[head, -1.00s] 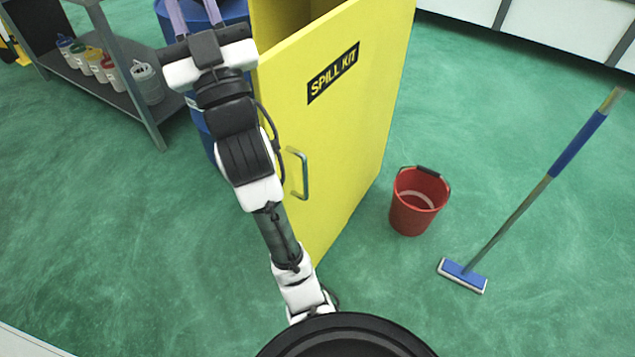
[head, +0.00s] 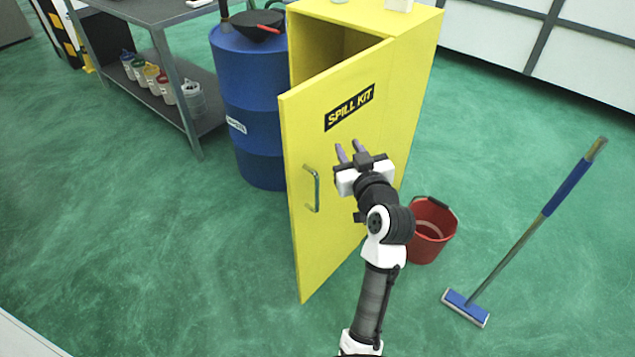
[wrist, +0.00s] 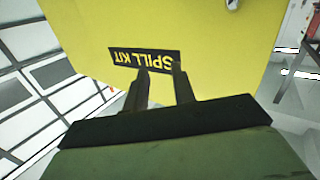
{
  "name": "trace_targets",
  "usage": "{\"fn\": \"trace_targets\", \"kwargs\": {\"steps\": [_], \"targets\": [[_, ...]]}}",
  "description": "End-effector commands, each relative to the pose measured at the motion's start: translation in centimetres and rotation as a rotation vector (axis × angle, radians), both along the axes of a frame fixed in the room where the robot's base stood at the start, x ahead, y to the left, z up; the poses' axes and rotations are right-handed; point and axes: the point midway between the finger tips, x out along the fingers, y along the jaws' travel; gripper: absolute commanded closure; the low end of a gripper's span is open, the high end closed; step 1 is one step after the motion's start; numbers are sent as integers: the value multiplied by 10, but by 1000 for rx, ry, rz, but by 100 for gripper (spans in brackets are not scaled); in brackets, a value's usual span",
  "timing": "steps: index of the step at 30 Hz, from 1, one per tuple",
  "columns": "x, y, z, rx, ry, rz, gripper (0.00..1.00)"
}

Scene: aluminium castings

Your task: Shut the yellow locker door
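The yellow locker (head: 415,45) stands with its door (head: 345,165) swung partly open. The dark interior shows above the door's top edge. The door's outer face carries a black "SPILL KIT" label (head: 349,107) and a metal handle (head: 312,188) near its left, free edge. My gripper (head: 349,150) is in front of the door's outer face, right of the handle and below the label. Its two fingers are apart with nothing between them. In the wrist view the fingers (wrist: 160,82) point at the door beside the upside-down label (wrist: 144,60); I cannot tell whether they touch it.
A blue drum (head: 250,100) stands left of the locker, close behind the door. A red bucket (head: 432,230) is to the right, partly behind my arm. A grey shelf (head: 150,85) is at the back left. Floor at the left is clear.

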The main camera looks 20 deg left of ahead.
Motion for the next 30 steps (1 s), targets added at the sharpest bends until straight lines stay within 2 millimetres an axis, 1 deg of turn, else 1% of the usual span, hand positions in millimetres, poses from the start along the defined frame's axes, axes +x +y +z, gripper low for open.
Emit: {"fn": "trace_targets", "kwargs": {"steps": [1, 3, 6, 10, 12, 15, 19, 22, 26, 30], "targets": [[-8, -7, -23, -7, 47, 49, 74], [-23, -14, -49, -9, 80, 125, 74], [-47, -24, -76, 11, 96, 223, 74], [-77, -38, -95, 52, 77, 317, 74], [-89, -44, -99, 72, 58, 348, 74], [-99, -49, -102, 92, 36, 371, 74], [-100, -46, -102, 100, 26, 382, 74], [-93, -35, -100, 100, 25, 383, 74], [-80, -13, -99, 100, 25, 385, 74], [-63, 13, -98, 100, 26, 383, 74]]}}
